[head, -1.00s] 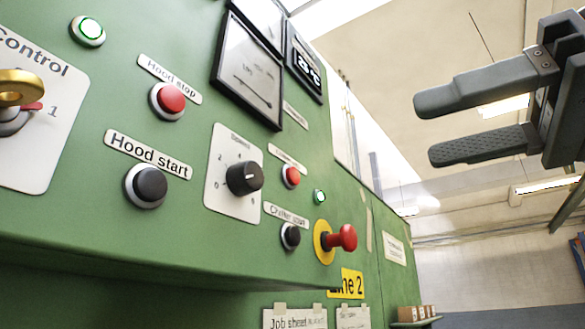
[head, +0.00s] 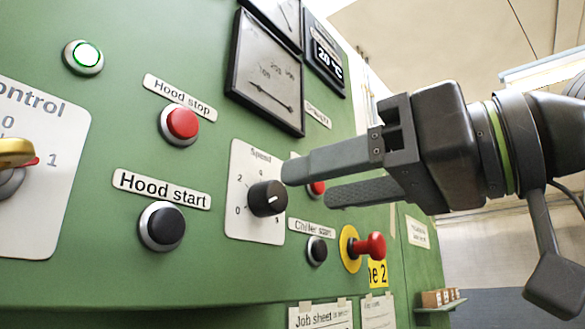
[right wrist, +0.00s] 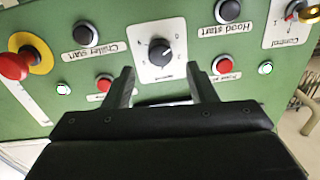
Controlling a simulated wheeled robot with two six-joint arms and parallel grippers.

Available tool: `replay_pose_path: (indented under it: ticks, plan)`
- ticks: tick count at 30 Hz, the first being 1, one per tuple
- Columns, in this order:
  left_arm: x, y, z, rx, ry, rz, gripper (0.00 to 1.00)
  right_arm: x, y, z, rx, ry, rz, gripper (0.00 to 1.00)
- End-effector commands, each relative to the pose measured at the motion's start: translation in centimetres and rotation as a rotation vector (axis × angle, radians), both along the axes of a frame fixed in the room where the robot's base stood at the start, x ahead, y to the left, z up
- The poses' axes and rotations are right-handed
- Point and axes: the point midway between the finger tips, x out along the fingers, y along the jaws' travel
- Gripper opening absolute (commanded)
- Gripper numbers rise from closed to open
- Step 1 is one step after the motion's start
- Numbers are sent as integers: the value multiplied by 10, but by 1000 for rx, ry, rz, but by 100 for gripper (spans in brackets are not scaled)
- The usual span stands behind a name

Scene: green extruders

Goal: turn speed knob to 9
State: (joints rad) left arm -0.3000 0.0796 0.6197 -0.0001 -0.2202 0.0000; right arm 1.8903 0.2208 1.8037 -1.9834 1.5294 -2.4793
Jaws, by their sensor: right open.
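The speed knob (head: 267,198) is a black dial on a white plate (head: 238,219) with a printed scale, labelled "Speed", on the green panel. Its white pointer line is on its face, but the exact value is hard to read. It also shows in the right wrist view (right wrist: 160,53), ahead of and between the fingers. My right gripper (head: 305,184) is open and empty, just to the right of the knob. In the right wrist view its fingertips (right wrist: 160,78) are apart, and a gap to the knob shows. My left gripper is out of view.
Around the knob are a red Hood stop button (head: 182,123), a black Hood start button (head: 162,226), a black chiller start button (head: 317,250) and a protruding red emergency button (head: 371,246). A red button (head: 317,188) is partly hidden behind my fingers. Gauges (head: 265,77) sit above.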

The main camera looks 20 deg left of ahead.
Motion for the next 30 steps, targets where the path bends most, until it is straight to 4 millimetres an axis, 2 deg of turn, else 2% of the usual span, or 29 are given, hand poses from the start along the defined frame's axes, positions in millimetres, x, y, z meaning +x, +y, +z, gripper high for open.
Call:
replay_pose_path:
  ticks: [3, 9, 22, 23, 30]
  plan:
    - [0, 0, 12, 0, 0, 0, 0, 4, 17, 2, -2, 3, 5, 51]
    - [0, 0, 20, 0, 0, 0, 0, 11, 36, 2, -2, 2, 1, 51]
    - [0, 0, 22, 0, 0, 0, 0, 14, 43, 0, -1, 1, -1, 51]
    - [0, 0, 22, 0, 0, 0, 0, 14, 43, 0, -1, 1, -1, 50]
    - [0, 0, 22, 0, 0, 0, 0, 13, 43, 0, -1, 0, -1, 19]
